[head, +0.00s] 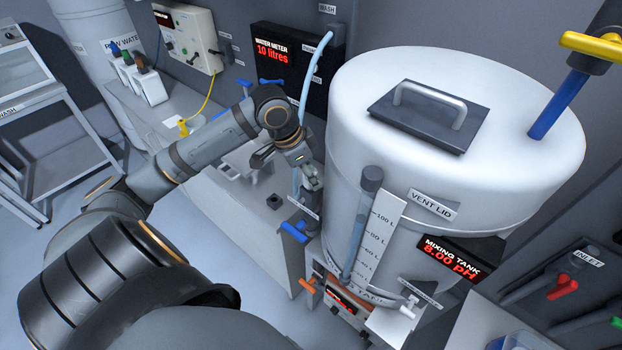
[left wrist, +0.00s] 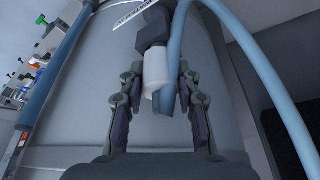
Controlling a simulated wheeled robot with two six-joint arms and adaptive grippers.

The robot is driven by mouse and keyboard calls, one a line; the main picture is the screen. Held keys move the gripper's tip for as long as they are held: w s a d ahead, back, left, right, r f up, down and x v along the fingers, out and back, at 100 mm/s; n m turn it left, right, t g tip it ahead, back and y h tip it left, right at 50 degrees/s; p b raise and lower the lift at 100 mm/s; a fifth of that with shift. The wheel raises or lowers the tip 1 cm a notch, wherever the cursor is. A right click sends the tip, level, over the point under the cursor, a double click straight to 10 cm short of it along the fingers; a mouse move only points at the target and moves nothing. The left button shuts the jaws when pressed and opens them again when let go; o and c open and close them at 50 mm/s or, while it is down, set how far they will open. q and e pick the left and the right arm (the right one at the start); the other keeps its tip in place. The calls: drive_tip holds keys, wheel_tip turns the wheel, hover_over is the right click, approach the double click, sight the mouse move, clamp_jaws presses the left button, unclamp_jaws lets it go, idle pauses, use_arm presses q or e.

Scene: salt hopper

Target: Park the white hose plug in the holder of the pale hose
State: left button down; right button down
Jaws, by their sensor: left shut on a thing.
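In the left wrist view, the white hose plug (left wrist: 154,70) is between the fingers of my left gripper (left wrist: 160,80), which is shut on it. The pale blue hose (left wrist: 174,45) passes in front of the plug's right side, and its bend runs down the right (left wrist: 275,100). A dark block (left wrist: 155,35) sits directly above the plug; I cannot tell whether it is the holder or whether the plug is seated in it. In the head view, my left gripper (head: 310,180) is beside the tank, near the pale hose (head: 312,75), and the plug is hidden. My right gripper is out of view.
The large white mixing tank (head: 350,115) stands close on the right of the gripper, with a sight tube (head: 360,225) on its front. A blue valve handle (head: 294,232) is just below. A grey bench (head: 245,215) with a yellow hose (head: 207,97) is to the left.

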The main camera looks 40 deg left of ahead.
sight(315, 169)
use_arm(q)
drive_tip(key=shift+r+p, duration=0.95)
drive_tip(key=shift+r, duration=0.1)
drive_tip(key=shift+r+p, duration=0.5)
drive_tip(key=shift+r, duration=0.75)
drive_tip(key=shift+a, duration=0.1)
